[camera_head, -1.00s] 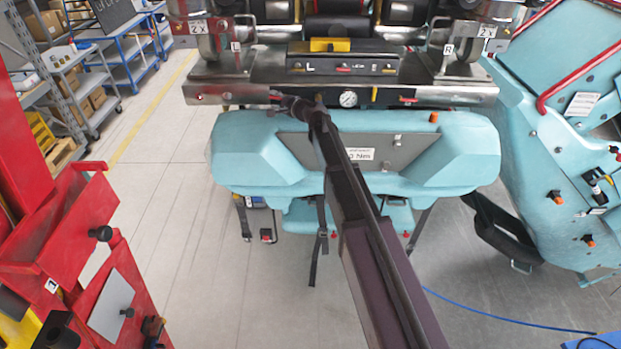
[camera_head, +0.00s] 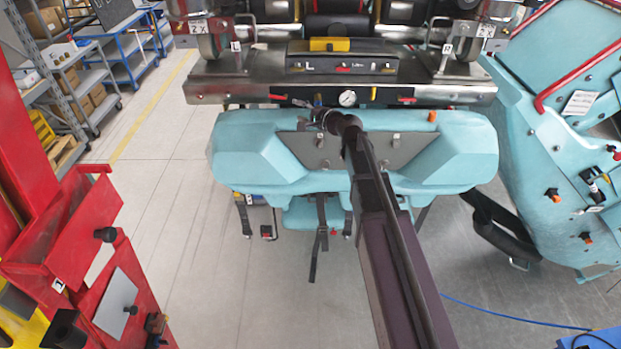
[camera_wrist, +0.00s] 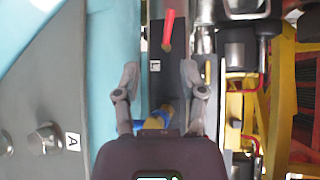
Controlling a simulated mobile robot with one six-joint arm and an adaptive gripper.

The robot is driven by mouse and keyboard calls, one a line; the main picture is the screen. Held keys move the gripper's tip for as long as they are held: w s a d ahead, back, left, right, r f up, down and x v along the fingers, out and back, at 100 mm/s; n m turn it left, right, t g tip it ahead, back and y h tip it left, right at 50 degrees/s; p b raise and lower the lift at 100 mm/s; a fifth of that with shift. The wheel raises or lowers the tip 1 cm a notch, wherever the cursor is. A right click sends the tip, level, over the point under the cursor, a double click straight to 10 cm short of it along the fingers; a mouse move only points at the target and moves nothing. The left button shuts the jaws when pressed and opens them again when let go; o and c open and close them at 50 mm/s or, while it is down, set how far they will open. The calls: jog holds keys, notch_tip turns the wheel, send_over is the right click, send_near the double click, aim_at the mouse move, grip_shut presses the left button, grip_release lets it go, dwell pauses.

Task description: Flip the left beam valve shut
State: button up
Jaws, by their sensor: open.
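The left beam valve has a red lever (camera_head: 277,97) at the left part of the metal beam, left of the round gauge. My gripper (camera_wrist: 160,76) is open and empty. Its two grey fingers are spread over the beam, and the lever lies beyond the fingertips, apart from them. In the head view my gripper (camera_head: 316,104) is small and partly hidden by my wrist, right of the lever and left of the gauge.
A gauge (camera_head: 347,98), a yellow part (camera_head: 373,94) and a second red lever (camera_head: 407,99) sit along the beam. The teal cover (camera_head: 255,150) lies just below it. A red cabinet (camera_head: 60,235) stands at left. The floor between is clear.

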jog(key=s+d+f+n+g+h+b, duration=0.1)
jog(key=s+f+n+g+b, duration=0.1)
jog(key=s+f+b, duration=0.3)
jog(key=s+d+f+n+g+h+b, duration=0.1)
jog(key=s+f+n+g+b, duration=0.2)
jog(key=f, duration=1)
jog(key=shift+s+f+n+b, duration=0.4)
jog(key=shift+s+n+b, duration=0.1)
jog(key=shift+s+b, duration=0.85)
jog(key=shift+d+f, duration=0.1)
jog(key=s+d+f+n+g+h+b, duration=0.2)
jog(key=s+d+f+b, duration=0.4)
jog(key=s+f, duration=0.3)
jog(key=s+d+f+n+g+h+b, duration=0.2)
jog(key=s+d+f+g+h+b, duration=0.2)
jog(key=s+d+f+h, duration=0.3)
jog(key=s+d+f+b, duration=0.1)
jog(key=s+f, duration=0.2)
jog(key=s, duration=0.1)
jog(key=shift+s+d+f+n+g+b, duration=0.25)
jog(key=shift+s+d+n+g+b, duration=0.05)
jog(key=shift+d+b, duration=0.1)
